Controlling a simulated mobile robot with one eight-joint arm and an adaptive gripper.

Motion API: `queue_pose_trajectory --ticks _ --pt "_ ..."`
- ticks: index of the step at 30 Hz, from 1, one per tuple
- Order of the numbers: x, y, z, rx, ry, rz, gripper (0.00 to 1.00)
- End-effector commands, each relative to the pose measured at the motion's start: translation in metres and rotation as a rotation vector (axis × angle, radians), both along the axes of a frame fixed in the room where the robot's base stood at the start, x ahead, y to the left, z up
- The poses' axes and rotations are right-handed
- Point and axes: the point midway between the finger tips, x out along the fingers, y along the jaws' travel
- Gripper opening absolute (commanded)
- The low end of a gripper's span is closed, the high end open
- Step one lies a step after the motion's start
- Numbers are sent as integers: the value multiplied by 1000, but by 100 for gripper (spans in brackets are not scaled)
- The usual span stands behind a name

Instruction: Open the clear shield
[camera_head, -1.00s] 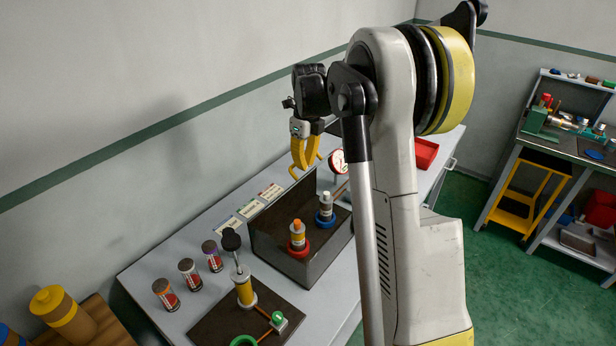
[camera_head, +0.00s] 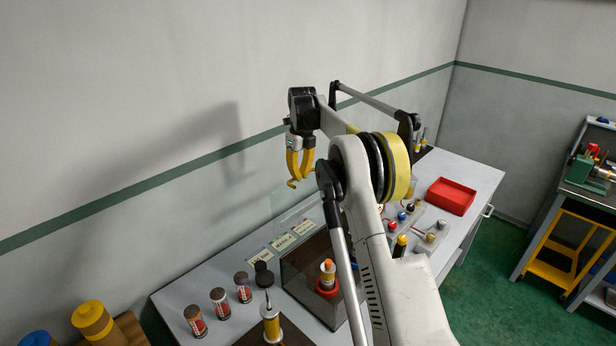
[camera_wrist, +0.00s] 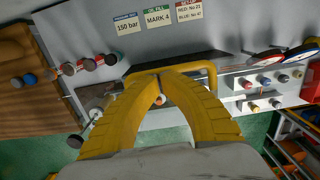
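The clear shield (camera_head: 296,205) shows only as a faint see-through panel above the dark box (camera_head: 297,270), apparently raised; its edges are hard to make out. Its yellow handle (camera_wrist: 208,68) shows in the wrist view as a bar running behind my fingertips. My gripper (camera_head: 296,180) is above the back of the box, pointing down. In the wrist view my yellow fingers (camera_wrist: 160,73) come together at the handle and appear shut on it. A pump with an orange top and red collar (camera_head: 327,279) stands inside the box; my arm hides part of the box.
Several small jars (camera_head: 220,303) and a yellow cylinder pump (camera_head: 270,320) stand left of the box. Label cards (camera_head: 282,242) lie behind it. A red tray (camera_head: 451,196) and small knobs are to the right. The wall is close behind.

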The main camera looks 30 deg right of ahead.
Motion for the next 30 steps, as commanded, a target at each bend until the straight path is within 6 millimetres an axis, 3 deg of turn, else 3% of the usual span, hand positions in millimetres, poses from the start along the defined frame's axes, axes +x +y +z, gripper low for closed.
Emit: queue_pose_trajectory --ticks 22,26,30 --pt "9 3 0 0 0 -1 0" --pt "8 3 16 0 0 -1 0" --pt "7 2 47 0 0 -1 0"
